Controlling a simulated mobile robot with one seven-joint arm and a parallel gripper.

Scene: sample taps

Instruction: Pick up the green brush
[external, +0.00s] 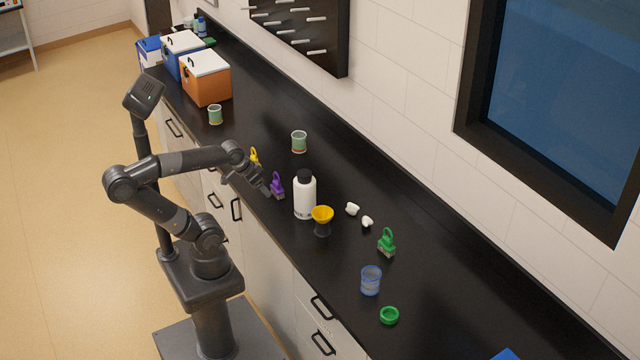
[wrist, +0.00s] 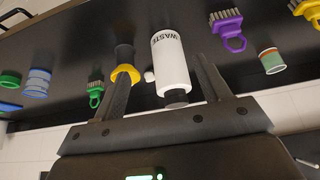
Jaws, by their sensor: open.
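The green brush (external: 387,245) stands on the black counter to the right of the white bottle, with its loop handle up. In the wrist view the green brush (wrist: 95,88) is left of the left finger, bristles toward the top of the picture. My gripper (external: 272,192) is over the counter's front edge near the purple brush, well left of the green brush. In the wrist view my gripper (wrist: 162,66) is open, its fingers wide apart with nothing held. The white bottle appears between the fingers but beyond them.
The white waste bottle (external: 305,196) and yellow funnel (external: 322,214) stand between my gripper and the green brush. The purple brush (external: 277,185) and yellow brush (external: 254,156) are nearby. White pieces (external: 352,209), a blue cup (external: 371,281) and a green ring (external: 389,316) surround the green brush.

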